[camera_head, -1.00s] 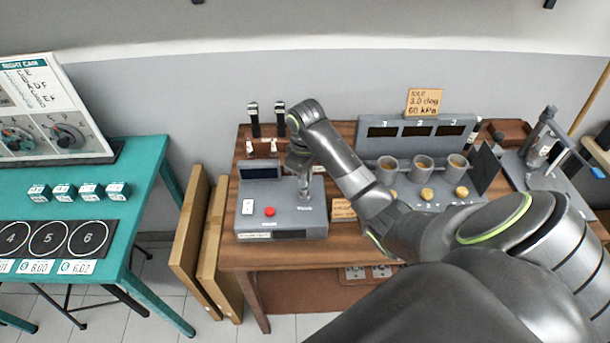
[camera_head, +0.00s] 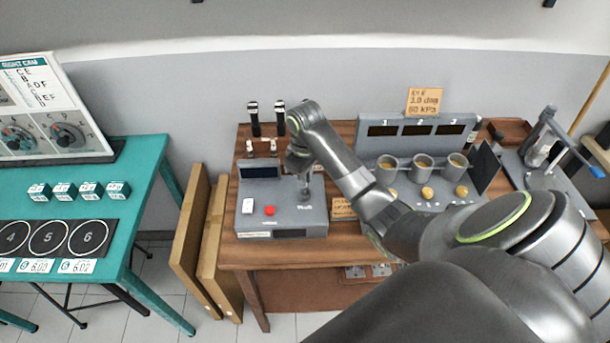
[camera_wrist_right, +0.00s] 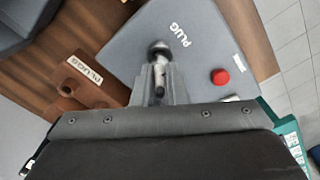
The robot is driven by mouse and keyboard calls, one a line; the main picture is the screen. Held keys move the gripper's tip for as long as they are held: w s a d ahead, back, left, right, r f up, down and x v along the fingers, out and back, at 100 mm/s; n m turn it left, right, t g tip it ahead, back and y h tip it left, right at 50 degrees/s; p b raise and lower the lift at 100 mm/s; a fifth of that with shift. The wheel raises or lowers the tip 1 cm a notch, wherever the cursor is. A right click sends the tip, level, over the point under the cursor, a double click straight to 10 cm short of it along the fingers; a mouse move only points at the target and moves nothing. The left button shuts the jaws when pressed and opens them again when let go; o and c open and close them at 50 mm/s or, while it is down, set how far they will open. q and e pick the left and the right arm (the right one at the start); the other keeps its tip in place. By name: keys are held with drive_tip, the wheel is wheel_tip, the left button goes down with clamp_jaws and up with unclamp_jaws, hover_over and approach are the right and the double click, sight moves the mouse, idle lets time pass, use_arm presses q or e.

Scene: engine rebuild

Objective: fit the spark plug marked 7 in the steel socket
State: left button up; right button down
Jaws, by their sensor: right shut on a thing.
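My right gripper (camera_head: 304,188) points down over the right part of a grey box (camera_head: 262,213) labelled PLUG. In the right wrist view the gripper (camera_wrist_right: 159,88) is shut on a slim metallic spark plug (camera_wrist_right: 159,72). A round dark steel socket (camera_wrist_right: 158,47) shows on the box at the fingertips. The plug's far end is at the socket, but I cannot tell how deep it sits. The plug's number cannot be read. My left gripper is not in view.
The box has a red button (camera_head: 269,211), a white switch (camera_head: 247,206) and a dark display (camera_head: 260,172). A brown block labelled PLUGS (camera_wrist_right: 98,88) stands close to the box. Grey cups (camera_head: 423,168) stand to the right. A teal table (camera_head: 150,160) is at left.

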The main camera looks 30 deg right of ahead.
drive_tip(key=shift+f, duration=0.1)
drive_tip(key=c, duration=1.4)
unclamp_jaws()
drive_tip(key=shift+o, duration=0.2)
drive_tip(key=shift+s, duration=0.1)
